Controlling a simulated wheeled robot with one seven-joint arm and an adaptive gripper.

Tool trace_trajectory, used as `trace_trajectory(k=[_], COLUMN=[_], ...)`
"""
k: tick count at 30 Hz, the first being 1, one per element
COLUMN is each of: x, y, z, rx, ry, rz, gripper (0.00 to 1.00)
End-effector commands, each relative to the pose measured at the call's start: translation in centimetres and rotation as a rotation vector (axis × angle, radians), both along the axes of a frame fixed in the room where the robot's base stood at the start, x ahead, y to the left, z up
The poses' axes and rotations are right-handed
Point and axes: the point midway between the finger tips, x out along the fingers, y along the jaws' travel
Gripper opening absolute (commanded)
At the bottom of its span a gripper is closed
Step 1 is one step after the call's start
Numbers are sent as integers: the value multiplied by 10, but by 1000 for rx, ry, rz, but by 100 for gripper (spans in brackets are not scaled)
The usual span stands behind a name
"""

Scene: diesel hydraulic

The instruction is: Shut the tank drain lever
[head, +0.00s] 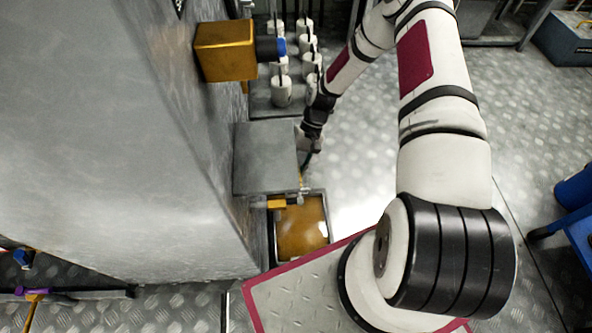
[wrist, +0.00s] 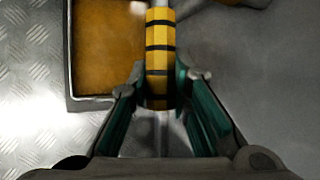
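The drain lever's yellow grip with black bands (wrist: 160,52) stands between my gripper's two fingers in the wrist view. My gripper (wrist: 160,72) is open around it, with narrow gaps seen at the fingertips. In the head view my gripper (head: 308,163) is low beside a grey box, partly hidden, and its fingers are too small to read. A yellow fitting (head: 277,204) sits below that box, next to the large grey tank (head: 120,130).
A square tray of amber liquid (head: 301,228) lies under the fitting; its corner also shows in the wrist view (wrist: 106,45). The grey box (head: 265,158) is close to my gripper. White cylinders (head: 282,92) stand behind.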

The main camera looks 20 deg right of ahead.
Motion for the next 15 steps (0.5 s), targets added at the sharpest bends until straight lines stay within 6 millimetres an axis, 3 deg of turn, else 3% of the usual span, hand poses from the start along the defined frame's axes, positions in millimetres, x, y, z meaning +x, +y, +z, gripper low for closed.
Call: trace_trajectory(k=[3,15], x=[-1,3], y=[-1,-5], z=[-1,6], rx=[-2,-2], ry=[1,-1], rz=[-1,-1], gripper=[38,38])
